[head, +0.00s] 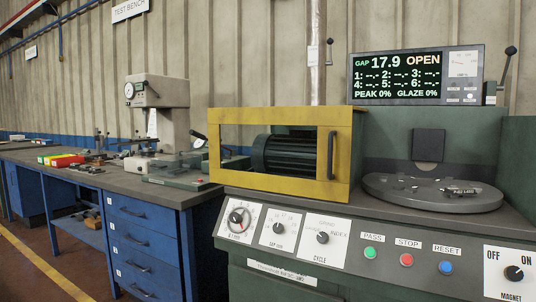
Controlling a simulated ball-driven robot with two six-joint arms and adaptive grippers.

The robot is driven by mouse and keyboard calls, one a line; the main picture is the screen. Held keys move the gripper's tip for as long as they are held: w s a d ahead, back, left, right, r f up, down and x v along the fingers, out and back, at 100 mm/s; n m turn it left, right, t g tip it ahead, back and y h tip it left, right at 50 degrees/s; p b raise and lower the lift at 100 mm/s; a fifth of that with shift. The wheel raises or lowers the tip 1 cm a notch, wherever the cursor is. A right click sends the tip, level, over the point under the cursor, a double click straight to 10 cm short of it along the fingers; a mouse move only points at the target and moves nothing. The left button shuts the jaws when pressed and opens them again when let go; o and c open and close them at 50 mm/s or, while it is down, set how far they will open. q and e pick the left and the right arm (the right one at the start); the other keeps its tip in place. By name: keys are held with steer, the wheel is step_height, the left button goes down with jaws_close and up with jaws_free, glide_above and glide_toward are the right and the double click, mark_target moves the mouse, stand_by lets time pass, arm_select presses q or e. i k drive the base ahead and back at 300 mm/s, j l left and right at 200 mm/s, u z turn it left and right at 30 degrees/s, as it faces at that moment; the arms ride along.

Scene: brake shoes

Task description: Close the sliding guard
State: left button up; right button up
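The sliding guard (344,155) is a yellow frame with a clear window and a dark vertical handle (331,155) near its right edge. It stands at the left of the green machine, in front of a dark ribbed motor (285,154). The round grey table (432,194) to its right is uncovered, with small parts on it. The display (416,76) reads GAP 17.9 OPEN. Neither of my grippers is in view.
The sloped front panel has dials (280,229), a green PASS button (369,252), a red STOP button (406,259), a blue RESET button (446,267) and a magnet knob (513,272). A blue workbench (145,235) with instruments stands to the left.

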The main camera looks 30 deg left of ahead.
mark_target(334, 123)
steer(key=i+j+z, duration=0.1)
steer(key=j, duration=0.3)
steer(key=j+z, duration=0.1)
steer(key=j, duration=0.3)
steer(key=i+j+z, duration=0.1)
steer(key=j, duration=0.3)
